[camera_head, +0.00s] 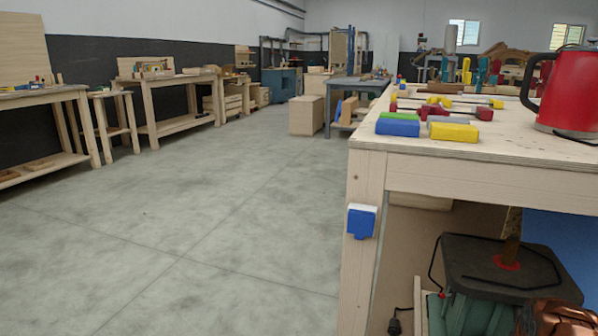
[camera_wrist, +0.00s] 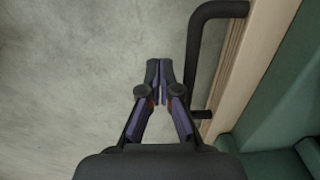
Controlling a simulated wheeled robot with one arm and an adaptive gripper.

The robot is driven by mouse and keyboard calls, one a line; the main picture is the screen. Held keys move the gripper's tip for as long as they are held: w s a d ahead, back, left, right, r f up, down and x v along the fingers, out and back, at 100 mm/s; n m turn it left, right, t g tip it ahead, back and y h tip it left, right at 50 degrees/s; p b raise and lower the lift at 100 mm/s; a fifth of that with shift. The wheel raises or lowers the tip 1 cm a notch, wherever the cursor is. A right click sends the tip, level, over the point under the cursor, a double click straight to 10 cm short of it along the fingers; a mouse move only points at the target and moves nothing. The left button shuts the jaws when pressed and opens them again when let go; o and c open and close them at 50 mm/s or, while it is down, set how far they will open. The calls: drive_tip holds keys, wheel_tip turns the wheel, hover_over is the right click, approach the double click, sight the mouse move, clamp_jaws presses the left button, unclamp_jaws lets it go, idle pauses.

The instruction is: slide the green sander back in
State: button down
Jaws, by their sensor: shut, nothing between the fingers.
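The green sander (camera_head: 472,314) stands low under the right-hand workbench in the head view, with a dark flat top and a red disc around an upright brown piece. Its lower part is cut off by the picture edge. In the wrist view, a green body that looks like the sander (camera_wrist: 275,128) fills the right side and lower right corner. A black bent bar (camera_wrist: 196,50) stands out beside it. My gripper (camera_wrist: 158,66) is shut and empty over the grey floor, just left of the bar, with a small gap between them. The head view does not show my gripper.
The wooden workbench (camera_head: 470,170) stands over the sander, with a blue box (camera_head: 361,221) on its front leg. Yellow, green and blue blocks, clamps and a red kettle (camera_head: 570,93) are on top. A copper-coloured object (camera_head: 562,320) is beside the sander. Open floor (camera_head: 200,230) lies left.

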drive_tip(key=shift+w, duration=0.15)
drive_tip(key=shift+w+d+b, duration=0.25)
drive_tip(key=shift+w, duration=0.35)
drive_tip(key=shift+w+d+b, duration=0.2)
drive_tip(key=shift+w+b, duration=0.1)
drive_tip(key=shift+w, duration=0.35)
drive_tip(key=shift+w+d+b, duration=0.25)
drive_tip(key=shift+w, duration=0.55)
drive_tip(key=shift+s+a+r+p, duration=0.15)
drive_tip(key=shift+s+r+p, duration=0.3)
drive_tip(key=shift+r, duration=0.4)
drive_tip(key=shift+s+a+r+p, duration=0.1)
drive_tip(key=shift+s+r+p, duration=0.35)
drive_tip(key=shift+r, duration=0.4)
drive_tip(key=shift+s+a+r+p, duration=0.15)
drive_tip(key=shift+s+r+p, duration=0.25)
drive_tip(key=shift+r, duration=0.45)
drive_tip(key=shift+r, duration=0.1)
